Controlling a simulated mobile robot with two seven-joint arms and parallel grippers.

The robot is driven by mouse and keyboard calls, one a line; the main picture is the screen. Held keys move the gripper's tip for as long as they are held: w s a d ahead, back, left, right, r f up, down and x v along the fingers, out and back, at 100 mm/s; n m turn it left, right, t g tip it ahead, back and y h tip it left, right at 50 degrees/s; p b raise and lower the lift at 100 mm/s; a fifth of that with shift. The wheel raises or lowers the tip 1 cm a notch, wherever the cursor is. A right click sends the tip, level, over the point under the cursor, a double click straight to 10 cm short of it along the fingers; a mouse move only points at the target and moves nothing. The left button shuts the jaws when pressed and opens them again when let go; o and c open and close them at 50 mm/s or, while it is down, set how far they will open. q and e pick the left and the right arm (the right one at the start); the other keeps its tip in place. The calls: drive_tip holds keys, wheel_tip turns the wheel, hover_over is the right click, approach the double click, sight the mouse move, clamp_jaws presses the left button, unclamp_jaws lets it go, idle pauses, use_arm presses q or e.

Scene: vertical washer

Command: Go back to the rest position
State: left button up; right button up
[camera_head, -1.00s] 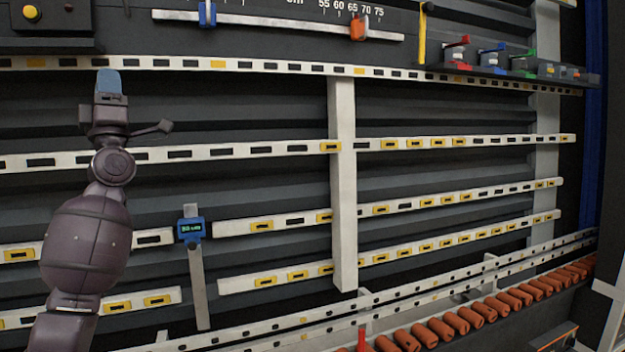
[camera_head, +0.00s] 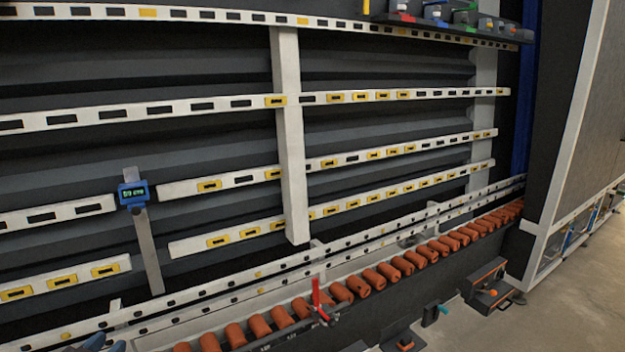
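My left gripper (camera_head: 104,345) shows only as small bluish fingertips at the bottom left edge of the head view. The rest of it is cut off by the frame, and how far apart the fingers are is unclear. It is low in the picture, in front of the lower white rails. My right gripper is not in view.
The dark machine wall carries white slotted rails (camera_head: 390,96) and a white upright post (camera_head: 290,140). A blue digital gauge (camera_head: 133,194) sits at left. Orange rollers (camera_head: 388,272) line the bottom; a red lever (camera_head: 317,296) stands there. Open floor (camera_head: 560,315) lies at right.

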use_arm(q)
drive_tip(key=s+d+f+m+g+y, duration=0.1)
drive_tip(key=s+d+f+g, duration=0.15)
drive_tip(key=s+f, duration=0.7)
drive_tip(key=s+d+f+m+g, duration=0.1)
drive_tip(key=s+f+g, duration=0.3)
drive_tip(key=s+f, duration=0.55)
drive_tip(key=d+r+n+t, duration=0.1)
drive_tip(key=d+n, duration=0.3)
drive_tip(key=d, duration=0.7)
drive_tip(key=shift+s+r+n, duration=0.15)
drive_tip(key=shift+s+n, duration=0.15)
idle(0.4)
